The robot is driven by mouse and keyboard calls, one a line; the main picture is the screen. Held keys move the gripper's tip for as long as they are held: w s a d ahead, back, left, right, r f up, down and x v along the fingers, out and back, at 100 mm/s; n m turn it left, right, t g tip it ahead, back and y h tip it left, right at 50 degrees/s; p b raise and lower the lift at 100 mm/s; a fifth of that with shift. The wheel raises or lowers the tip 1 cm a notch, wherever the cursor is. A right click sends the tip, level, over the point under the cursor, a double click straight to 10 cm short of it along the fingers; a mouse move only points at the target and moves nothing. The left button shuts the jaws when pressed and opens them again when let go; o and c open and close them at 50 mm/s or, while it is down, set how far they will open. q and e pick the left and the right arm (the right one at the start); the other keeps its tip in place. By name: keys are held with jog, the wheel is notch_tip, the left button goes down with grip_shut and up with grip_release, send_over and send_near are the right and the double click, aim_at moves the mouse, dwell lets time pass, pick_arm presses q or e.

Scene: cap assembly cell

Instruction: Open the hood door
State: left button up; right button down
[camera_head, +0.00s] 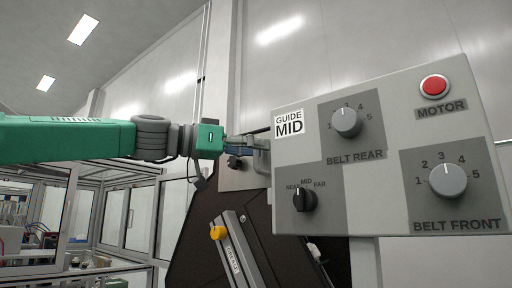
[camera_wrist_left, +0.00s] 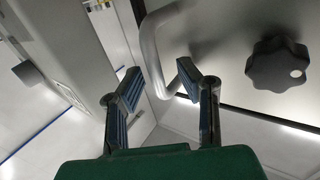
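My left gripper (camera_head: 250,146) reaches in from the left to just behind the left edge of the control panel. In the left wrist view my left gripper (camera_wrist_left: 163,85) is open, its two blue-padded fingers apart. A bent grey metal handle (camera_wrist_left: 150,42) stands on a light metal surface, which may be the hood door (camera_wrist_left: 230,30). The handle's lower end lies between the fingertips; I cannot tell whether they touch it. A black lobed knob (camera_wrist_left: 277,63) sits right of the handle. In the head view the panel partly hides the gripping area. My right gripper is in neither view.
The grey control panel (camera_head: 390,110) with dials and a red motor button (camera_head: 434,86) fills the right side, close to my left gripper. A dark board with a metal rail and yellow knob (camera_head: 218,232) lies below. Glazed cabinets (camera_head: 125,220) stand at left.

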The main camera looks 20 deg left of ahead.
pick_arm(q)
jog(key=shift+w, duration=0.1)
grip_shut()
jog(key=shift+a, duration=0.1)
jog(key=s+a+m+g+h+p, duration=0.2)
jog(key=s+a+m+g+h, duration=0.1)
jog(key=s+a+m+g, duration=0.1)
jog(key=shift+s+a+r+g, duration=0.25)
jog(key=shift+s+a+g, duration=0.75)
jog(key=shift+a, duration=0.85)
grip_release()
jog(key=shift+f, duration=0.1)
jog(key=shift+w+f, duration=0.1)
jog(key=shift+w, duration=0.05)
